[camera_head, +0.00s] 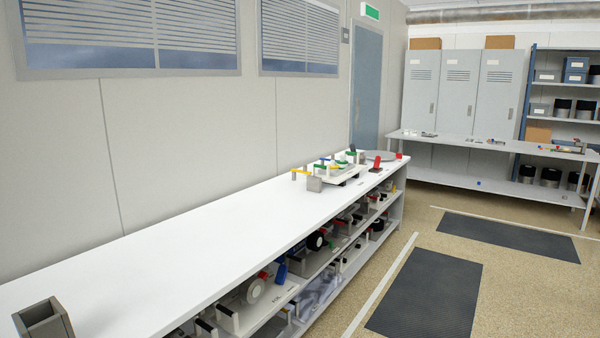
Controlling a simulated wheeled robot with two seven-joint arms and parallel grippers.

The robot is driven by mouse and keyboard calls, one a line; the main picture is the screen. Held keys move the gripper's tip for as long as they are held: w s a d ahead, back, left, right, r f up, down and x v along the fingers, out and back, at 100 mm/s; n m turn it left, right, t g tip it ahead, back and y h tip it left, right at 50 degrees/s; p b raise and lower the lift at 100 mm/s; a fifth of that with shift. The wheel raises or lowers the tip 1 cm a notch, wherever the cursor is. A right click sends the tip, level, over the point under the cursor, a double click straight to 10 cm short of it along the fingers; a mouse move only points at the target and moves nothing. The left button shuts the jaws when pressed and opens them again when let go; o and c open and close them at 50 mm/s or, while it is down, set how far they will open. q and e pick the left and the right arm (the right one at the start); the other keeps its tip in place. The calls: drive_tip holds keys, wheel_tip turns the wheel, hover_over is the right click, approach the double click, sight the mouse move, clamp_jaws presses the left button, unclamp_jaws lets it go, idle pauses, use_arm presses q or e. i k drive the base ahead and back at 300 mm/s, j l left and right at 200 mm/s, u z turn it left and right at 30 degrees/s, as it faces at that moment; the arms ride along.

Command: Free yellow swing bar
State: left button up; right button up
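A small device (342,169) with several coloured parts stands on the far part of the long white bench (180,230). A yellow bar-like piece (300,170) shows at its left side, by a small grey block (314,184). Green, blue and white parts show behind and to the right of it. At this distance I cannot tell how the yellow bar is held or what blocks it. Neither of my grippers is in view.
A grey open-topped box (43,320) stands at the bench's near left end; the bench between is clear. Red pieces (376,163) lie beyond the device. Shelves below hold mixed parts. Floor mats (425,295) and open floor lie to the right.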

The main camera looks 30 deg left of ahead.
sight(294, 171)
drive_tip(key=i+u, duration=0.2)
drive_tip(key=i, duration=0.8)
drive_tip(key=i+u, duration=0.1)
drive_tip(key=i, duration=0.85)
drive_tip(key=i+l+u, duration=0.1)
drive_tip(key=i, duration=0.85)
drive_tip(key=i+l+u, duration=0.1)
drive_tip(key=i, duration=0.85)
drive_tip(key=i+u, duration=0.2)
drive_tip(key=i, duration=0.45)
drive_tip(key=i+l+u, duration=0.2)
drive_tip(key=i, duration=0.45)
